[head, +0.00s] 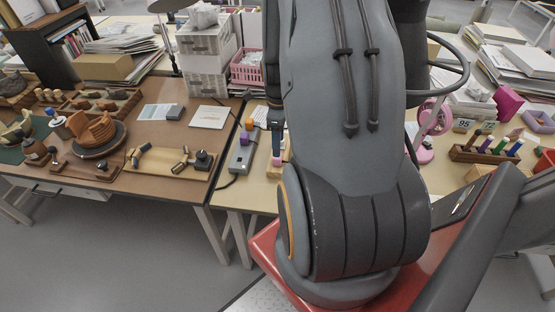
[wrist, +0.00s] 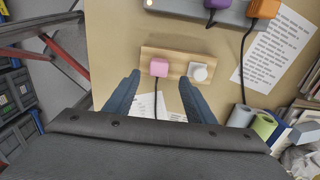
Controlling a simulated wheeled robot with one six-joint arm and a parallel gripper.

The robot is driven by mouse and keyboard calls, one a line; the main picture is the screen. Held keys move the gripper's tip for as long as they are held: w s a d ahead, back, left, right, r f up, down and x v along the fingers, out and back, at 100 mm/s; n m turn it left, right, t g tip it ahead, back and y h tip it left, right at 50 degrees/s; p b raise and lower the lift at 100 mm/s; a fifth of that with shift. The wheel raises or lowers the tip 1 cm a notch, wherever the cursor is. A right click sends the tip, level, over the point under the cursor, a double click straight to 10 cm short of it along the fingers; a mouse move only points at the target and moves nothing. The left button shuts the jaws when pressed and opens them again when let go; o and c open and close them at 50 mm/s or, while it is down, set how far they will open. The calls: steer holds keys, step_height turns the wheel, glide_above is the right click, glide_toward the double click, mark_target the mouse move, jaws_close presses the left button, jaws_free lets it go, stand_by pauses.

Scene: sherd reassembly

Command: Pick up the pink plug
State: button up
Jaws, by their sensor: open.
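The pink plug (wrist: 159,67) sits on a light wooden board (wrist: 178,56) in the wrist view, with a dark cord running from it toward my gripper. The fingertips reach the near edge of the board, one on each side of the plug's line. In the head view my arm hides most of the gripper; one blue finger (head: 277,143) shows beside the board.
A grey power strip (wrist: 190,8) holds a purple plug (wrist: 216,3) and an orange plug (wrist: 264,8) beyond the board. A printed sheet (wrist: 275,50) lies to the right. Coloured rolls (wrist: 264,126) stand at the lower right. Bare tabletop lies left of the board.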

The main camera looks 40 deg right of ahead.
mark_target(277, 161)
steer(key=shift+a+f+b, duration=0.15)
steer(key=shift+f+b, duration=2.25)
steer(key=shift+f, duration=1.15)
steer(key=shift+r, duration=0.1)
steer(key=c, duration=1.1)
